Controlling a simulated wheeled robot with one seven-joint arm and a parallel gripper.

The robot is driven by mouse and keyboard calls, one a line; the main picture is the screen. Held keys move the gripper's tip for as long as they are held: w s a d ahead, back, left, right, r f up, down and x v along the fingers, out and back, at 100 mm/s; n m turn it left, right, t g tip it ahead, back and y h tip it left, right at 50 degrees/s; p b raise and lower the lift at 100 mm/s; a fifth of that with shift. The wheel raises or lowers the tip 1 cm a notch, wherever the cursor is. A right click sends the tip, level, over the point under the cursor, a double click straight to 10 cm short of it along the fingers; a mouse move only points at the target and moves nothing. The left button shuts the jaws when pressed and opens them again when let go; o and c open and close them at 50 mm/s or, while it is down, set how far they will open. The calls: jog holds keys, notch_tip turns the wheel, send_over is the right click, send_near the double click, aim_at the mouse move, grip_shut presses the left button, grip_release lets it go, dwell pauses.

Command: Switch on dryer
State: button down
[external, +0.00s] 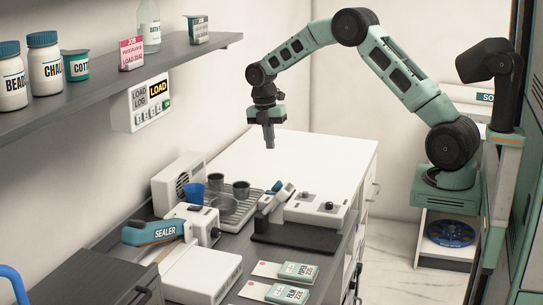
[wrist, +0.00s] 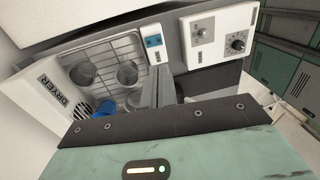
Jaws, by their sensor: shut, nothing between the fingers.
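The dryer is a white unit with a round fan grille (external: 181,184) in the external view; its DRYER label shows on the white housing (wrist: 50,88) at the left of the wrist view. A wire rack (wrist: 125,48) holding grey cups extends from it. At the rack's far end, a small white panel carries a blue switch (wrist: 153,41), and a blue piece also shows there in the external view (external: 277,186). I cannot tell the switch's position. My gripper (external: 269,146) is shut and empty, pointing down in the air above the bench, apart from the dryer. Its fingers also show in the wrist view (wrist: 158,80).
A control box with two knobs (external: 315,208) stands right of the rack. A sealer (external: 155,231) with a raised arm stands in front. A shelf (external: 130,65) with bottles and boxes runs along the left wall. White worktop (external: 300,155) behind is clear.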

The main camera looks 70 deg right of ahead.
jog(key=shift+f, duration=0.1)
jog(key=f+p, duration=0.2)
jog(key=f, duration=0.2)
jog(key=s+f+p, duration=0.1)
jog(key=f+p, duration=0.1)
jog(key=f, duration=0.2)
jog(key=f+p, duration=0.1)
jog(key=f, duration=0.4)
jog(key=shift+s+p, duration=0.3)
jog(key=shift+p, duration=0.1)
jog(key=shift+f, duration=0.35)
jog(key=shift+s+f+b, duration=0.15)
jog(key=shift+f+b, duration=0.2)
jog(key=shift+b, duration=0.15)
jog(key=shift+r, duration=0.15)
